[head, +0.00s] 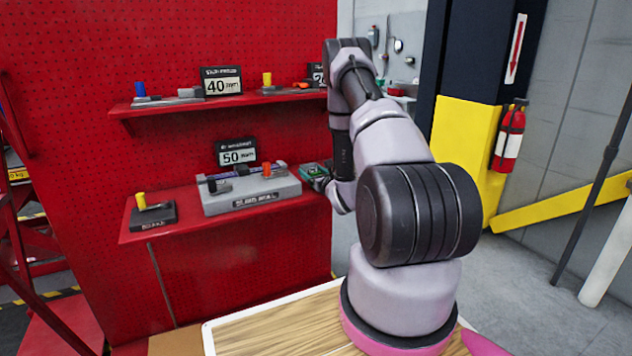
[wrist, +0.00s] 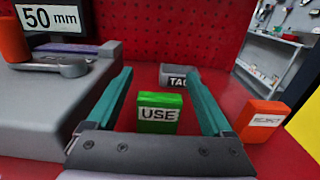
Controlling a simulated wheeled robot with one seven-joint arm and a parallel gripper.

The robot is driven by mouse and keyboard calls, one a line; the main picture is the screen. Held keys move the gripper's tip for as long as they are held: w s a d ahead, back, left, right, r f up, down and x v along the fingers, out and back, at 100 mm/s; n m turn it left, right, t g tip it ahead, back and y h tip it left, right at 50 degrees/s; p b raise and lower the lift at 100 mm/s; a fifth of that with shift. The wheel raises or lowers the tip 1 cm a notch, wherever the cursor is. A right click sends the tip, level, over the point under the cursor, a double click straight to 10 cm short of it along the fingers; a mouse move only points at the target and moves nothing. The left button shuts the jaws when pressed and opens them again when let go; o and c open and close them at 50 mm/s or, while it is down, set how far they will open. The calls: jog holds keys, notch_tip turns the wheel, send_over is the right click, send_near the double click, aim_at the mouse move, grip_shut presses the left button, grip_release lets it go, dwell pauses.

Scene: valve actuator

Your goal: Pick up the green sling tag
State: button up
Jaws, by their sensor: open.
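The green sling tag (wrist: 158,112), marked "USE", stands upright on the red shelf in the wrist view. My gripper (wrist: 168,98) is open, with one teal finger on each side of the tag and visible gaps between. I cannot tell how far the fingertips reach past it. In the head view my gripper (head: 318,178) is at the right end of the lower shelf, small and partly hidden by my arm. A patch of green shows there, too small to tell apart clearly.
A grey block labelled "TAG" (wrist: 178,77) sits behind the green tag. An orange "REJECT" tag (wrist: 264,120) stands to the right. A large grey fixture (wrist: 40,110) is close on the left. The red pegboard (wrist: 180,30) rises behind. The lower shelf (head: 190,222) ends near my gripper.

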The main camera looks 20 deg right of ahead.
grip_shut()
